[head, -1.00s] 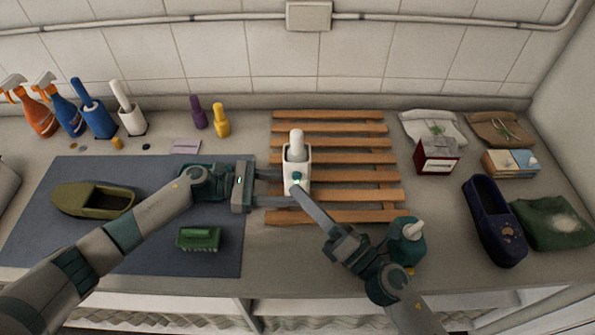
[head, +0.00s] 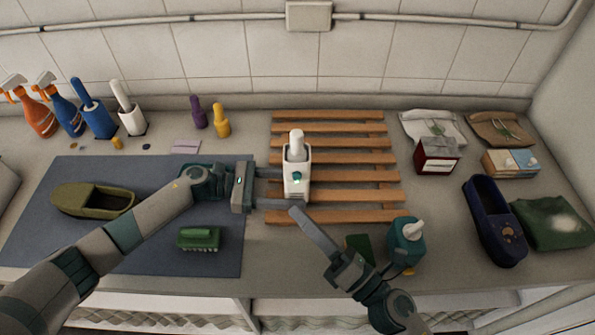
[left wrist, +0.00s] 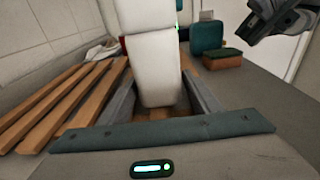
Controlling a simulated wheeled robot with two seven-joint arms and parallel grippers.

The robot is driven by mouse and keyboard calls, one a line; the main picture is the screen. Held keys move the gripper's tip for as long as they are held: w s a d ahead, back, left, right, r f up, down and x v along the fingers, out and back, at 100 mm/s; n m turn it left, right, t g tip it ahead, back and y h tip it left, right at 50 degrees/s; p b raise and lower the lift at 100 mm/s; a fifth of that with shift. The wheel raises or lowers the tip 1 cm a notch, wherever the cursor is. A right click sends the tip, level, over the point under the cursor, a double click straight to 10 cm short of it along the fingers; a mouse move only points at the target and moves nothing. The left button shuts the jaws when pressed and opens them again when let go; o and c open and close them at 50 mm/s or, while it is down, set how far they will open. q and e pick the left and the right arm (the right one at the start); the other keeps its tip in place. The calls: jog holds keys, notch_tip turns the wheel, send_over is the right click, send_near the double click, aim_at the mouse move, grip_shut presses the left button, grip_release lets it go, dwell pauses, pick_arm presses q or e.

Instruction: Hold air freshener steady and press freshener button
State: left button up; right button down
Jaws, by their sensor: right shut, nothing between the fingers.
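The white air freshener (head: 297,160) stands upright on the wooden slatted rack, with a green button (head: 297,176) on its front. My left gripper (head: 283,189) has its fingers on either side of the freshener's lower body. In the left wrist view the white body (left wrist: 153,68) stands between the two fingers (left wrist: 158,100). My right gripper (head: 297,210) is shut and empty. Its tip is a little below and in front of the freshener, apart from the button.
The wooden rack (head: 350,201) lies under the freshener. A teal pump bottle (head: 405,242) and a green sponge-like item (head: 360,247) are close to my right arm. A green brush (head: 199,238) and olive shoe (head: 92,199) lie on the blue-grey mat (head: 150,255).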

pick_arm(q)
jog(key=shift+o, duration=0.6)
jog(key=shift+a, duration=0.1)
jog(key=a, duration=0.8)
jog(key=a+r, duration=0.1)
jog(key=a, duration=0.2)
jog(key=shift+a+r, duration=0.1)
jog(key=shift+a, duration=0.3)
